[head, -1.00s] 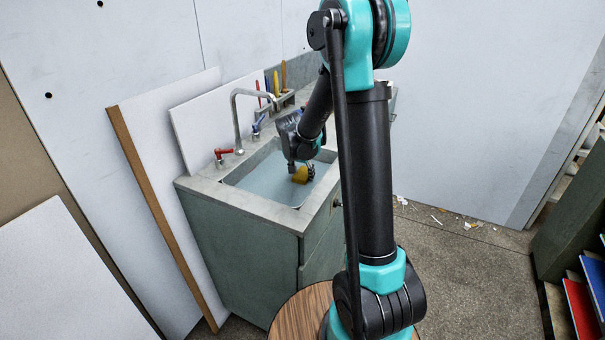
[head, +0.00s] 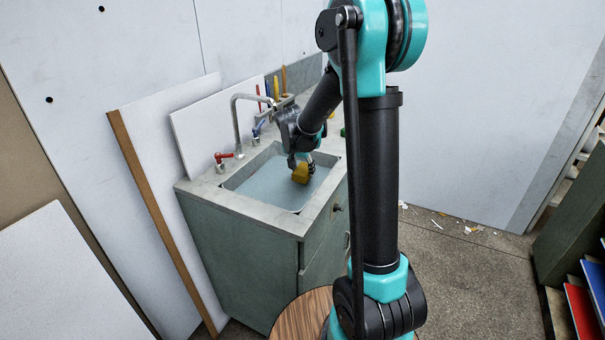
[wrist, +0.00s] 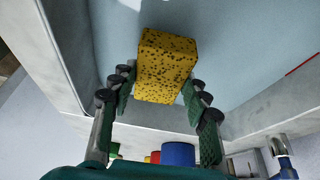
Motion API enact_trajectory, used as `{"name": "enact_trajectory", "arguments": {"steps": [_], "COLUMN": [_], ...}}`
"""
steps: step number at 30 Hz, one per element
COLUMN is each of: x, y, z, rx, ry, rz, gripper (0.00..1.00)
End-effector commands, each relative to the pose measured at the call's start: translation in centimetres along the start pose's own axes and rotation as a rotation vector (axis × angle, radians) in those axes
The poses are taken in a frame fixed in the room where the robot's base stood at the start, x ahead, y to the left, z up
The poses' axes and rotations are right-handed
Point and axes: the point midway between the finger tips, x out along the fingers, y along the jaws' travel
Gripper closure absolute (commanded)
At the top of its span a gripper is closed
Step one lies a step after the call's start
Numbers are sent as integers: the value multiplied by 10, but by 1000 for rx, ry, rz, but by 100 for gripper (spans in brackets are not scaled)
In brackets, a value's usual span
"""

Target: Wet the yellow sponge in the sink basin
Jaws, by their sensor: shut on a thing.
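The yellow sponge (head: 301,174) is between the fingers of my gripper (head: 301,162), inside the sink basin (head: 232,183). In the wrist view the sponge (wrist: 166,66) shows dark pores, and the fingers of my gripper (wrist: 160,84) are shut on its two sides. The basin holds a flat, pale blue surface (head: 270,190) that looks like water. The sponge is over this surface; I cannot tell whether its lower part touches it. My arm reaches in from the right and hides part of the basin's far right side.
A grey tap (head: 236,125) arches over the basin's left back, with a red-handled valve (head: 222,157) beside it. Upright coloured tools (head: 276,84) stand behind the counter. Pale boards (head: 165,180) lean left of the cabinet (head: 240,250).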

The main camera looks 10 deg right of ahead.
Motion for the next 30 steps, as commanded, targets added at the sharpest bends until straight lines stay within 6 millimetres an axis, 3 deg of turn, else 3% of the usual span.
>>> {"name": "enact_trajectory", "arguments": {"steps": [30], "x": [-58], "y": [0], "z": [-24], "rx": [0], "ry": [0], "rz": [0], "gripper": [77]}}
